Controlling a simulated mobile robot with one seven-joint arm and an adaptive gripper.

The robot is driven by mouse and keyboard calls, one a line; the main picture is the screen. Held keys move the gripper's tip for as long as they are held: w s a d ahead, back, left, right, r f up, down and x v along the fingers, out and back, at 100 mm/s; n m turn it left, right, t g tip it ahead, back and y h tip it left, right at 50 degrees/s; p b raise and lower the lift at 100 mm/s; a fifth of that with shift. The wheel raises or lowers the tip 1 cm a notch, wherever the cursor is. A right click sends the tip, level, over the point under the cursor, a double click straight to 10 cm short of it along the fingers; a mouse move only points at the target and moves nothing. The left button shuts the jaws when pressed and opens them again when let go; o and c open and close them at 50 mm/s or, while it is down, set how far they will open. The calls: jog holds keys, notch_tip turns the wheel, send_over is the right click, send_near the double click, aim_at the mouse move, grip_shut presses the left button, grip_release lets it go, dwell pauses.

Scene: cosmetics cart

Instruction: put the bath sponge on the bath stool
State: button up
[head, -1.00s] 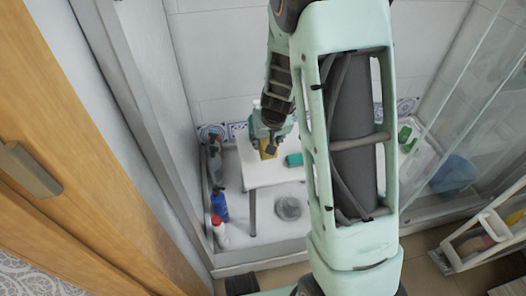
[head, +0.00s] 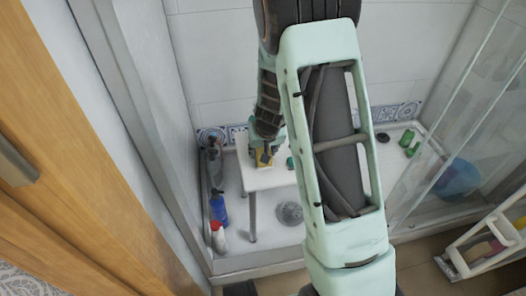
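The bath stool (head: 268,181) is white and stands in the shower tray, partly hidden by my arm. The yellow bath sponge (head: 265,161) is at the stool's top, near its back left part. My gripper (head: 264,154) points down right at the sponge. The fingers are small and overlap the sponge in the picture, so I cannot tell whether they grip it or stand open around it. The sponge appears at or just over the stool's surface.
A green item (head: 290,163) sits on the stool beside my arm. Blue (head: 218,208) and red-capped white (head: 218,238) bottles stand left of the stool. A grey round object (head: 290,213) lies on the shower floor. A glass panel, blue basin (head: 458,178) and white cart (head: 487,243) are right.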

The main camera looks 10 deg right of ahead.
jog(key=o, duration=1)
jog(key=shift+r+p, duration=0.3)
jog(key=shift+p, duration=0.05)
jog(key=p+v, duration=0.5)
jog(key=v, duration=0.6)
jog(key=shift+s+r, duration=0.15)
jog(key=shift+r, duration=0.15)
